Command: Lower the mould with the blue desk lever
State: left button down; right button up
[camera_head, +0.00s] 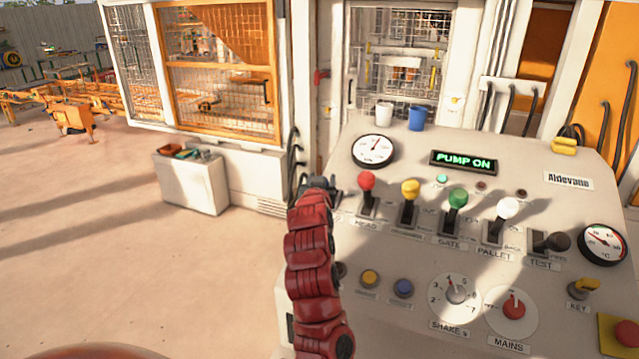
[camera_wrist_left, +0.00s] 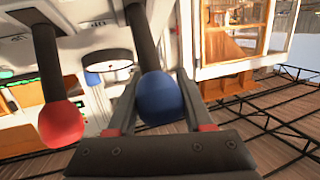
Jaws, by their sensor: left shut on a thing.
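The blue lever's round knob (camera_wrist_left: 160,97) shows in the left wrist view, on a dark shaft, between the two fingers of my left gripper (camera_wrist_left: 158,118). The gripper is shut on it. In the head view my left gripper (camera_head: 319,187) is at the left edge of the desk, just left of the red-knobbed lever (camera_head: 367,183). The arm and gripper hide the blue lever there. The mould is not clearly seen; the press (camera_head: 402,75) stands behind mesh at the back. My right gripper is in neither view.
The red lever also shows in the left wrist view (camera_wrist_left: 61,122), close beside the gripper. Yellow (camera_head: 410,189), green (camera_head: 457,198), white (camera_head: 507,209) and black (camera_head: 557,242) levers continue rightward. A display (camera_head: 463,161) reads PUMP ON. Two cups stand at the desk's back.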

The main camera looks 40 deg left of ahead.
pick_arm(q)
jog(key=shift+w+a+r+g+h+b, duration=0.1)
jog(key=shift+w+r+g+h+b, duration=0.15)
jog(key=shift+w+g+b, duration=0.25)
jog(key=shift+w+a+r+g+h+b, duration=0.15)
jog(key=shift+w+r+g+b, duration=0.15)
jog(key=shift+w+g, duration=0.3)
jog(key=shift+w+a+m, duration=0.1)
jog(key=shift+w+m, duration=0.2)
jog(key=shift+c, duration=1.6)
grip_release()
jog(key=shift+s, duration=0.1)
jog(key=shift+s+b, duration=0.15)
jog(key=shift+b, duration=0.2)
jog(key=b+v, duration=0.2)
jog(key=v, duration=1.5)
jog(key=shift+r, duration=0.3)
